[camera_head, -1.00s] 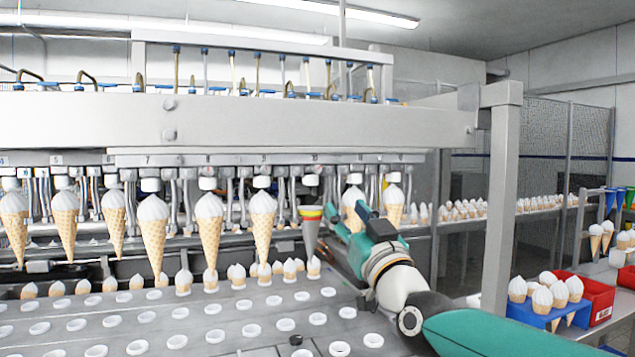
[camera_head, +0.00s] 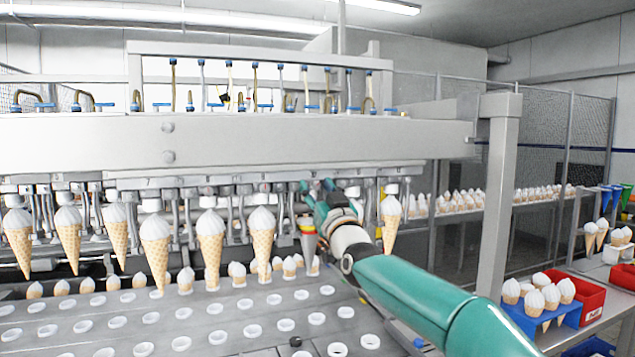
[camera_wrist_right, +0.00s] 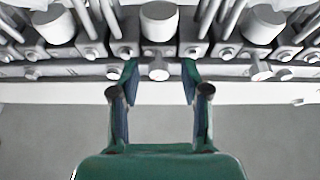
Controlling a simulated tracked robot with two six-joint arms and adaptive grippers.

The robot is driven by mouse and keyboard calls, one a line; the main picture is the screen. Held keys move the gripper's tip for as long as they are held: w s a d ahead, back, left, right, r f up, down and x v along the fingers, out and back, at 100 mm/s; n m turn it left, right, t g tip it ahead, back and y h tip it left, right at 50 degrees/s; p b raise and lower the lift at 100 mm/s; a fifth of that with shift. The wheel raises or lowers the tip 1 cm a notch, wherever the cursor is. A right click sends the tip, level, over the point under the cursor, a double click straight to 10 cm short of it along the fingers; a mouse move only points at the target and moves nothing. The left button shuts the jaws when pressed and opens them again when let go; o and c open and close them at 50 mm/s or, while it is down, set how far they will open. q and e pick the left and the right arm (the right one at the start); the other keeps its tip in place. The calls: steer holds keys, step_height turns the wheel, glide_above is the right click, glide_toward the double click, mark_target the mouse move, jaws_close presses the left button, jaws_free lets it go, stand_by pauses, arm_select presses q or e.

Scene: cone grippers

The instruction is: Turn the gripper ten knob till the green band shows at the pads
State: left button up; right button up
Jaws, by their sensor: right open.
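My right gripper (camera_head: 318,188) is raised among the holders under the machine's beam, its arm coming in from the lower right. In the right wrist view its two fingers (camera_wrist_right: 160,82) are apart. A small round grey knob (camera_wrist_right: 158,73) shows in the gap between them, just beyond the tips; I cannot tell whether they touch it. A grey cone-shaped piece with yellow and red bands (camera_head: 308,238) hangs just below the gripper, partly hidden by my arm. No green band shows on it. The number labels are too small or covered to read now. My left gripper is not in view.
Ice cream cones (camera_head: 210,240) hang in a row left of the gripper, and one (camera_head: 390,222) hangs close on its right. Similar knobs (camera_wrist_right: 262,73) flank the middle one. A plate with round holes (camera_head: 220,310) lies below; a post (camera_head: 497,200) stands right.

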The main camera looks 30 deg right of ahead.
jaws_close()
steer(key=shift+d+f+n+b, duration=0.15)
steer(key=shift+n+b, duration=0.45)
steer(key=shift+n+y, duration=0.4)
steer(key=shift+n, duration=0.1)
steer(key=shift+r+n+y, duration=0.2)
steer(key=shift+n+y, duration=0.1)
steer(key=shift+n, duration=0.2)
steer(key=shift+r+n+y+p, duration=0.1)
steer(key=shift+n+y+p, duration=0.35)
steer(key=shift+n, duration=0.65)
